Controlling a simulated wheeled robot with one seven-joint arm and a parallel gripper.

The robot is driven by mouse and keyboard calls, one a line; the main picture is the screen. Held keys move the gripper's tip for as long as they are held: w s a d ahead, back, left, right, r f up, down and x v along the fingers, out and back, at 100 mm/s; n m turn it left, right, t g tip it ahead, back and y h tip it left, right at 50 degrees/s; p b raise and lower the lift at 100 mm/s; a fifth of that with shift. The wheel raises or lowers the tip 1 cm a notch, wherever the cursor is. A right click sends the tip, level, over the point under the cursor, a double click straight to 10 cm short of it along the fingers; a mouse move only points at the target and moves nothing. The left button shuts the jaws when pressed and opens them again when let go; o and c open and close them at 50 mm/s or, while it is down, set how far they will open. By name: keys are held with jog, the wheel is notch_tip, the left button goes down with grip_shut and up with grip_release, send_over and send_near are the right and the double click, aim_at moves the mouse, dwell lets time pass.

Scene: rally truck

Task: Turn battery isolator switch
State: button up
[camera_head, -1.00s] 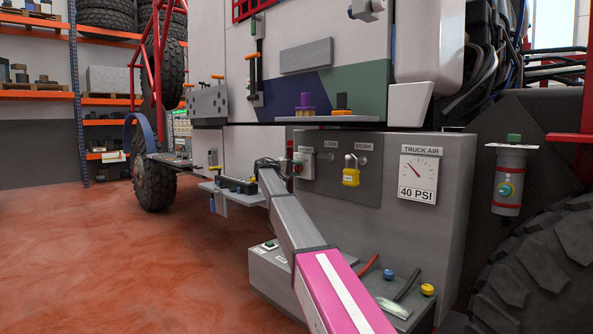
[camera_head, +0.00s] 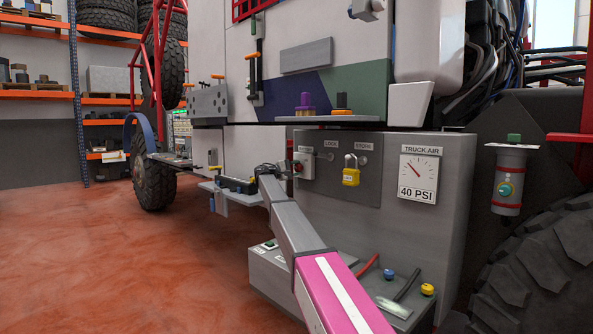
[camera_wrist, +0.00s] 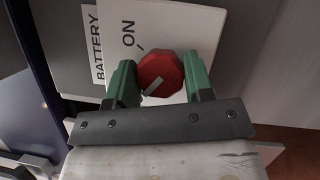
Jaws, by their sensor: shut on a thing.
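The battery isolator switch has a red faceted knob (camera_wrist: 162,78) on a white plate (camera_wrist: 178,28) marked ON. A BATTERY label (camera_wrist: 95,45) stands beside the plate in the wrist view. My gripper (camera_wrist: 160,66) has a green finger on each side of the knob and is shut on it. A pale pointer on the knob slants toward the lower left of the wrist view, away from the ON mark at upper left. In the head view the switch plate (camera_head: 304,166) is on the grey panel, with my gripper at its left side partly hiding it.
A yellow padlock (camera_head: 351,172) hangs right of the switch, and a TRUCK AIR gauge (camera_head: 418,175) is farther right. A small shelf (camera_head: 232,190) juts out left of my wrist. Open red floor lies at left.

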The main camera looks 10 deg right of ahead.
jog(key=o, duration=0.9)
jog(key=v, duration=1.1)
